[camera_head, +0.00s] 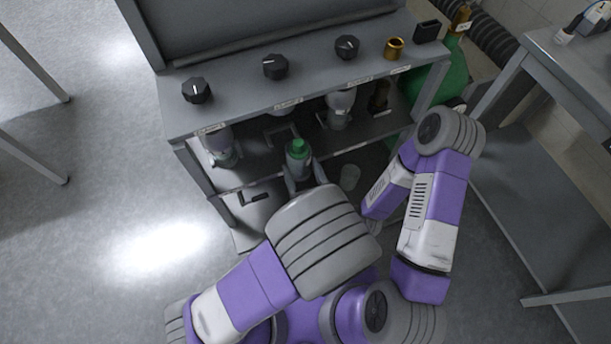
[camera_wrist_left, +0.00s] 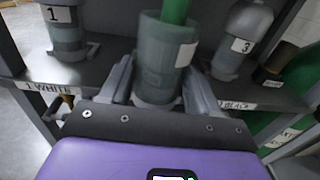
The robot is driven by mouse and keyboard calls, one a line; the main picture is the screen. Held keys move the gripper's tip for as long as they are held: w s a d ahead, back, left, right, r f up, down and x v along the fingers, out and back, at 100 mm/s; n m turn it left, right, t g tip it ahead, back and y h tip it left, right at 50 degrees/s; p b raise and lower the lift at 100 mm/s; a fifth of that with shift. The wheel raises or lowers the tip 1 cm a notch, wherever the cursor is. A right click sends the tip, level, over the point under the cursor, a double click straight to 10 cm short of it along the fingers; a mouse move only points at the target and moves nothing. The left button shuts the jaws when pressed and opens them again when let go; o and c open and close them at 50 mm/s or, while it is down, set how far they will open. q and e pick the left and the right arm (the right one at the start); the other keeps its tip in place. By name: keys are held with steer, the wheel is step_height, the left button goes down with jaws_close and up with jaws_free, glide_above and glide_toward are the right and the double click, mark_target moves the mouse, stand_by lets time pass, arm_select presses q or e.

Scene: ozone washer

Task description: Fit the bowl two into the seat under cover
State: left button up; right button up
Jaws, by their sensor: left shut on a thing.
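The bowl two (camera_head: 298,164) is a grey-green translucent cup with a green piece standing in its top. My left gripper (camera_head: 304,184) is shut on it and holds it roughly upright at the front of the cabinet, between units 1 and 3. In the left wrist view the bowl (camera_wrist_left: 158,75) stands between the two fingers (camera_wrist_left: 158,92), with a white label whose writing I cannot read. The cover (camera_head: 285,105) above the middle position shows only as a pale edge under the top panel; the seat beneath it is hidden. My right gripper is not in view.
Unit 1 (camera_head: 221,146) and unit 3 (camera_head: 340,108) flank the middle position under the top panel (camera_head: 310,62). A shelf (camera_wrist_left: 105,72) runs below the units. A green cylinder (camera_head: 447,75) stands at right.

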arm_select(q)
glide_above(285, 137)
steer(key=s, duration=0.4)
steer(key=shift+d+f, duration=0.15)
steer(key=shift+f, duration=0.05)
stand_by(0.5)
steer(key=shift+w+f, duration=0.15)
steer(key=shift+f, duration=0.1)
stand_by(0.6)
steer(key=o, duration=1.3)
steer(key=p+v, duration=0.1)
steer(key=v, duration=0.6)
steer(key=shift+s, duration=0.3)
